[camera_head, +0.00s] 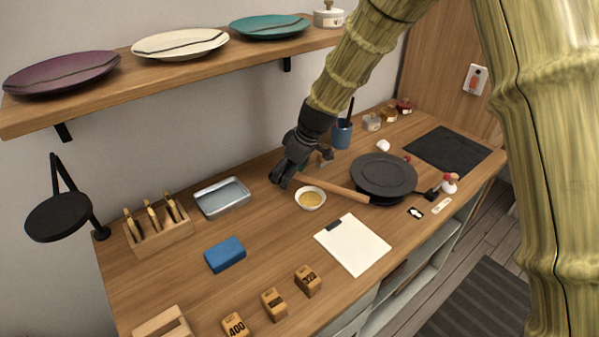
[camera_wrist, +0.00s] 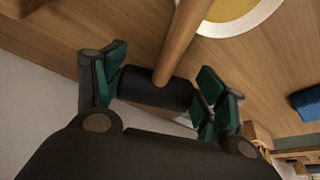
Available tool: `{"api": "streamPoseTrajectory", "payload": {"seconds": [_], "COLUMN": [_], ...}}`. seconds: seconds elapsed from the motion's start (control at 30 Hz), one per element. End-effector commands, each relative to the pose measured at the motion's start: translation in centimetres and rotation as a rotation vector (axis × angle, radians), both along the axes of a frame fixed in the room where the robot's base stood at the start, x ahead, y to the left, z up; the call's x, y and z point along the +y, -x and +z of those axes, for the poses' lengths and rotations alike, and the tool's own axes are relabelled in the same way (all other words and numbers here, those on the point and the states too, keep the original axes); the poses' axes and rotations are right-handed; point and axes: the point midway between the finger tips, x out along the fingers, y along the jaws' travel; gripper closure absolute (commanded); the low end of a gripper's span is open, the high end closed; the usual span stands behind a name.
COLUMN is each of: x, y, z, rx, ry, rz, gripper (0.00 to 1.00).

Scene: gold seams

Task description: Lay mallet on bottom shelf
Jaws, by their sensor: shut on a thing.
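The mallet has a long wooden handle (camera_head: 338,189) and a dark cylindrical head (camera_wrist: 150,90). My gripper (camera_head: 279,179) is shut on the mallet's head, with green-padded fingers on both sides of it in the wrist view (camera_wrist: 158,88). In the head view the handle points right, past the bowl of yellow powder and along the front of the dark round plate. Its height above the bench is hard to tell. Pale open shelves (camera_head: 412,284) show under the bench's front edge, partly hidden by the bench top.
The bench (camera_head: 190,270) carries a yellow-filled bowl (camera_head: 311,191), dark plates (camera_head: 384,174), a clipboard (camera_head: 353,245), a blue block (camera_head: 225,254), a metal tray (camera_head: 222,190) and stamped wooden blocks (camera_head: 274,303). A wall shelf (camera_head: 110,92) holds plates. Open floor lies right, with a striped mat (camera_head: 480,302).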

Motion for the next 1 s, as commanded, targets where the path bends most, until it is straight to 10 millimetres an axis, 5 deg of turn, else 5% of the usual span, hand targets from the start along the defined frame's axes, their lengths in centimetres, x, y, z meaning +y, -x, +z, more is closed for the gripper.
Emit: {"api": "streamPoseTrajectory", "payload": {"seconds": [0.3, 0.77, 0.8, 0.9, 1.0], "x": [-2.7, -2.9, -2.9, -2.9, -2.9], "y": [-2.0, -2.1, -2.1, -2.1, -2.1], "z": [-2.2, -2.8, -2.8, -2.8, -2.8], "rx": [0.0, -0.001, 0.0, 0.0, 0.0], "ry": [-0.001, -0.001, 0.0, 0.0, 0.0], "rz": [-0.002, -0.001, -0.001, -0.001, -0.001], "gripper": [0.64, 0.64, 0.26, 0.08, 0.08]}}
